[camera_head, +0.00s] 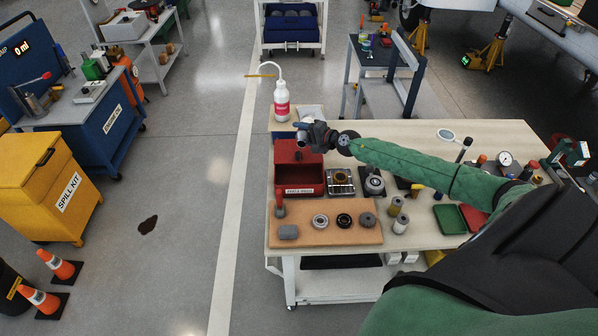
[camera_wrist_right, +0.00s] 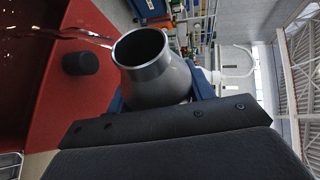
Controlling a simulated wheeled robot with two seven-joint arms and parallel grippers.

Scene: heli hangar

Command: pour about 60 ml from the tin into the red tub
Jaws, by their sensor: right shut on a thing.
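My right gripper (camera_head: 303,130) is shut on the grey metal tin (camera_head: 302,138) above the red tub (camera_head: 299,176). In the right wrist view the tin (camera_wrist_right: 158,72) is tilted, with its open round mouth facing the camera. A thin clear stream (camera_wrist_right: 84,36) runs from its lip toward the left. The red tub (camera_wrist_right: 92,95) fills the left of that view, with dark liquid (camera_wrist_right: 25,60) at the upper left and a black round knob (camera_wrist_right: 80,63) on its red surface. The level inside the tin is hidden. My left gripper is out of view.
A white bottle with a red label (camera_head: 282,102) stands behind the tub. A cork-coloured mat (camera_head: 330,233) with several bearing-like parts lies in front. A small metal tray (camera_head: 341,182) is right of the tub.

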